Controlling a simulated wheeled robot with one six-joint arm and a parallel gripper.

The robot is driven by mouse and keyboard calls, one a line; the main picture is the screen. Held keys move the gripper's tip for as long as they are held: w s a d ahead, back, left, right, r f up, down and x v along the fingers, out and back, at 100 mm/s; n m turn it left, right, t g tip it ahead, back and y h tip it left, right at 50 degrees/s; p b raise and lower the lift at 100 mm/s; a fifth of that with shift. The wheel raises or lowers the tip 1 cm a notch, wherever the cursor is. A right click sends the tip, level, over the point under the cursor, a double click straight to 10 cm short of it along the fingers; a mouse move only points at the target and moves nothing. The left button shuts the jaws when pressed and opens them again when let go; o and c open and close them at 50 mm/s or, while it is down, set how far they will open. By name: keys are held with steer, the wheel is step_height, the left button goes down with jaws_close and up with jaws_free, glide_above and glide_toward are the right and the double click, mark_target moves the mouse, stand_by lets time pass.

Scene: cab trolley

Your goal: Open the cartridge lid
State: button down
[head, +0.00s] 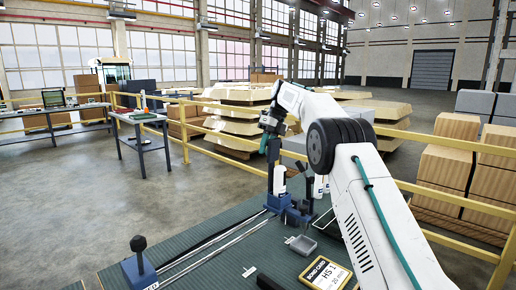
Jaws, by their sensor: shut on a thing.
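My gripper (273,152) points down at the middle of the head view, over a blue stand (277,203) on the green bench top. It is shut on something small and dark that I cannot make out. A white cylinder with a dark band (280,181), perhaps the cartridge, stands upright in the stand just below the gripper. At this size I cannot tell a lid apart from the dark parts there, nor whether it is open or shut.
The green bench top (222,258) carries two long rails, a blue block with a black knob (139,262), a grey tray (301,245) and a yellow-edged sign (325,273). A yellow railing (230,160) runs behind.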

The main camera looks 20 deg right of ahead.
steer(key=shift+w+a+f+g+h, duration=0.3)
steer(key=shift+f+g+h, duration=0.15)
steer(key=shift+g, duration=0.25)
steer(key=c, duration=1.2)
jaws_free()
steer(key=shift+w, duration=0.1)
steer(key=shift+r, duration=0.1)
